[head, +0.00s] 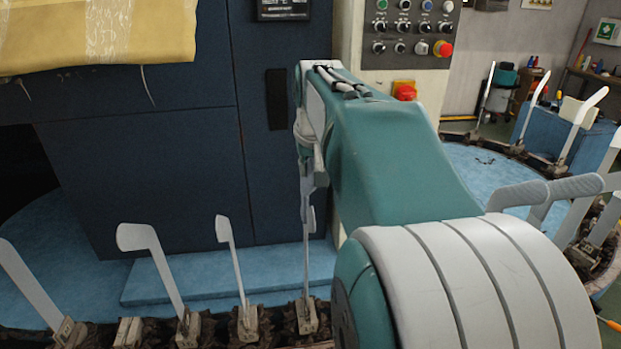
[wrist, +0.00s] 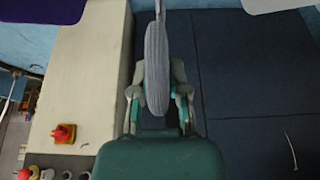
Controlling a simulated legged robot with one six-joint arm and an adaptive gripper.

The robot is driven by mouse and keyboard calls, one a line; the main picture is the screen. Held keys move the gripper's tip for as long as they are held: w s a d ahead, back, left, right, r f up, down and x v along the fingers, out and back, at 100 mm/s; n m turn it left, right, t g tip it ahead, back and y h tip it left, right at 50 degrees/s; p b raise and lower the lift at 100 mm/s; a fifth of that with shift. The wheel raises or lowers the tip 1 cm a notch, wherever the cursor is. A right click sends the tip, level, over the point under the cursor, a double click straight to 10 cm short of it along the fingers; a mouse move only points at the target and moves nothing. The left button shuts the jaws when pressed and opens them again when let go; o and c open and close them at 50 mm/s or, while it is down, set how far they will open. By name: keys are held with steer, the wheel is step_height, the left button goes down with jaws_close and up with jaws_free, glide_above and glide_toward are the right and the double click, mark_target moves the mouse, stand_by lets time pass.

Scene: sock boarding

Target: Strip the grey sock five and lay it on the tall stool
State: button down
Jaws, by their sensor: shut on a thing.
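The grey ribbed sock (wrist: 157,65) shows in the middle of the wrist view, long and narrow, with its lower end between the two fingers of my gripper (wrist: 159,98). My gripper is shut on it. In the head view my gripper (head: 313,172) points down above a thin upright form (head: 306,260), seen edge-on in the chain. A thin pale stem meets the sock's far end in the wrist view. I cannot tell how much of the sock is still around the form. I make out no tall stool in either view.
Pale bare boards (head: 150,250) stand in the chain at left. More grey-covered forms (head: 570,188) stand at right, close to my arm. A dark blue cabinet (head: 150,180) and a control panel (head: 405,30) with a red button are behind. A yellow taped bundle (head: 95,35) is at upper left.

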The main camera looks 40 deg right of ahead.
steer(key=shift+r, duration=4.5)
steer(key=shift+s, duration=0.1)
